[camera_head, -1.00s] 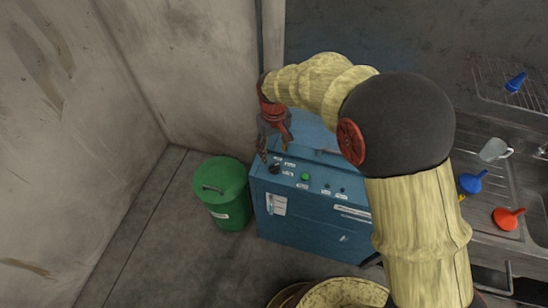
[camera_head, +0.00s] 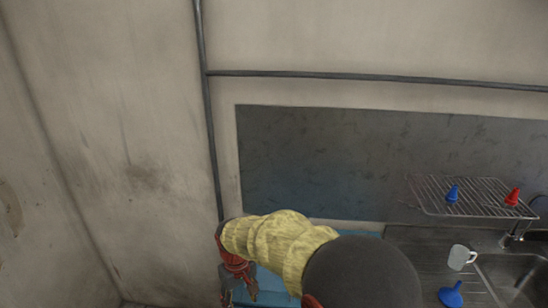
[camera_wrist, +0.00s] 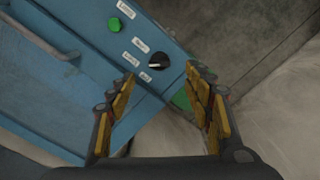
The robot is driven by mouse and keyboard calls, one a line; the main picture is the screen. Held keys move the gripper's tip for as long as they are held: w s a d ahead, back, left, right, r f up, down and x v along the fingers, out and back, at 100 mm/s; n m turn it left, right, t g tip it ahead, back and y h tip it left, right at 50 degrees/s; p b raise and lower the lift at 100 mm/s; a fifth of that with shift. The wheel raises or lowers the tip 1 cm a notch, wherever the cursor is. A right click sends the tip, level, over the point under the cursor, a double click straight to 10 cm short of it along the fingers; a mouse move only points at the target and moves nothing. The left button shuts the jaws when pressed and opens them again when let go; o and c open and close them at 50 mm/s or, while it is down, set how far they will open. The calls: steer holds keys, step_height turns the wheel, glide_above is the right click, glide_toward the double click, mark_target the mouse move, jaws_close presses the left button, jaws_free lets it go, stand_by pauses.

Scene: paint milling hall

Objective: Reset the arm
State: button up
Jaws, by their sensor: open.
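My gripper (camera_wrist: 166,105) is open and empty in the wrist view, with its two yellow-padded fingers spread apart. It hangs above the front corner of a blue machine (camera_wrist: 60,102). A black knob (camera_wrist: 158,61) with a white mark shows between and beyond the fingertips, and a green button (camera_wrist: 114,26) lies to its left. In the head view my gripper (camera_head: 239,297) is at the bottom edge, partly cut off, over the blue machine (camera_head: 270,287), of which only a little shows.
At the right in the head view a wire rack (camera_head: 475,209) holds a blue and a red funnel. Below it are a white mug (camera_head: 460,257), a blue funnel (camera_head: 451,294) and a sink (camera_head: 517,275). Walls stand behind and to the left. A green drum (camera_wrist: 181,99) partly shows beside the machine.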

steer(key=s+d+r+m+t+b, duration=0.2)
steer(key=s+d+r, duration=0.2)
steer(key=d, duration=0.6)
steer(key=s+d+r+m+t+b, duration=0.2)
steer(key=s+d+r, duration=0.3)
steer(key=s+d, duration=0.4)
steer(key=s+d+r+m+t+b, duration=0.1)
steer(key=s+d+r+m+b, duration=0.2)
steer(key=d, duration=0.8)
steer(key=s+r, duration=0.2)
steer(key=s, duration=0.2)
steer(key=shift+s+r+m+t, duration=0.15)
steer(key=shift+s+m+t, duration=0.1)
steer(key=shift+m+t, duration=0.15)
steer(key=shift+d, duration=0.1)
steer(key=c, duration=0.3)
